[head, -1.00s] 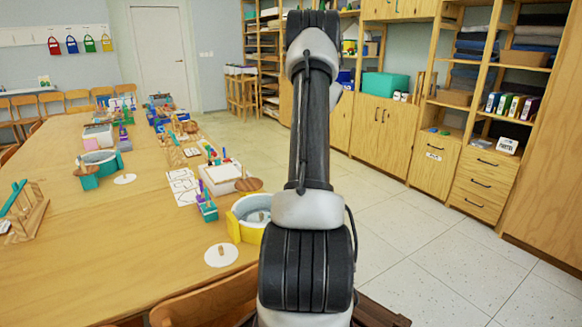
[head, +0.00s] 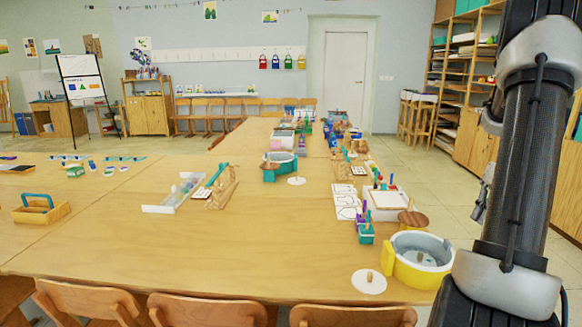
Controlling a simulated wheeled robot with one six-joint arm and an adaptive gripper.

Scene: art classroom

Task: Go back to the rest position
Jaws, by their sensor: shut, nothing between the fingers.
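My arm stands upright at the right side of the head view, its dark links and grey joints close to the camera. My gripper (head: 481,204) shows only in part, as a small dark shape at the left edge of the arm. It is shut and empty, clear of the table things. Most of the wrist is hidden behind the arm.
A long wooden table (head: 250,255) fills the middle, with chairs along its near edge. A yellow pot (head: 418,262), a white disc lid (head: 369,282) and a white box (head: 385,203) stand near the arm. Open floor lies right of the table.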

